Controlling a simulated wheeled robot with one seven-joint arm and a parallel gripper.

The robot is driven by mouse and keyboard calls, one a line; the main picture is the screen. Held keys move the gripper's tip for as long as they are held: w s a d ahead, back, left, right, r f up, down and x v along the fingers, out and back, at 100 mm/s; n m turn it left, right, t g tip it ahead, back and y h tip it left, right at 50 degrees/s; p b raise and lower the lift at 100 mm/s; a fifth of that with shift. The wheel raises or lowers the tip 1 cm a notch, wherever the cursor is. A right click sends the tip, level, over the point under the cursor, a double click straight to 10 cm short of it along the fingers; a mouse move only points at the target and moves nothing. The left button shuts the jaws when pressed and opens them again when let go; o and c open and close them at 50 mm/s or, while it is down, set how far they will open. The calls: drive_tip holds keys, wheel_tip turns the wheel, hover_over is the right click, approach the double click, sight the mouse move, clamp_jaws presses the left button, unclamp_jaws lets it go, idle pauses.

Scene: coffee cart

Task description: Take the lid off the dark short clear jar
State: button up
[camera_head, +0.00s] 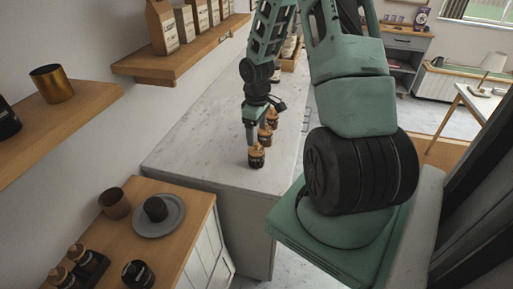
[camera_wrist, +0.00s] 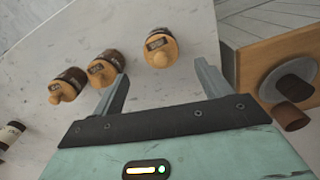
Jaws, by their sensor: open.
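A short jar with dark contents (camera_head: 257,162) stands upright at the near end of the marble counter, with a knobbed wooden lid (camera_head: 256,151) on it. In the wrist view this jar (camera_wrist: 157,32) and its lid (camera_wrist: 161,52) lie ahead of and between my fingers. My gripper (camera_head: 250,140) points down just above the jar, and its fingertips show open and empty in the wrist view (camera_wrist: 163,75). Two similar lidded jars, a middle one (camera_wrist: 103,70) and a far one (camera_wrist: 67,84), stand in a row beyond it.
The marble counter (camera_head: 195,150) is clear left of the jars. A lower wooden cabinet top (camera_head: 180,191) nearer me holds a plate (camera_head: 175,226) with a cup, another cup (camera_head: 114,203) and small jars. Wall shelves (camera_head: 185,62) with bags hang at the left.

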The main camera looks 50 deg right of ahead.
sight(256, 143)
drive_tip(key=shift+w+a+f+p, duration=0.1)
drive_tip(key=shift+f+p, duration=0.45)
drive_tip(key=shift+f, duration=0.6)
drive_tip(key=shift+a+f+p, duration=0.1)
drive_tip(key=shift+f+p, duration=0.4)
drive_tip(key=shift+f, duration=0.65)
drive_tip(key=shift+d+f, duration=0.1)
drive_tip(key=shift+f, duration=0.6)
drive_tip(key=c, duration=1.1)
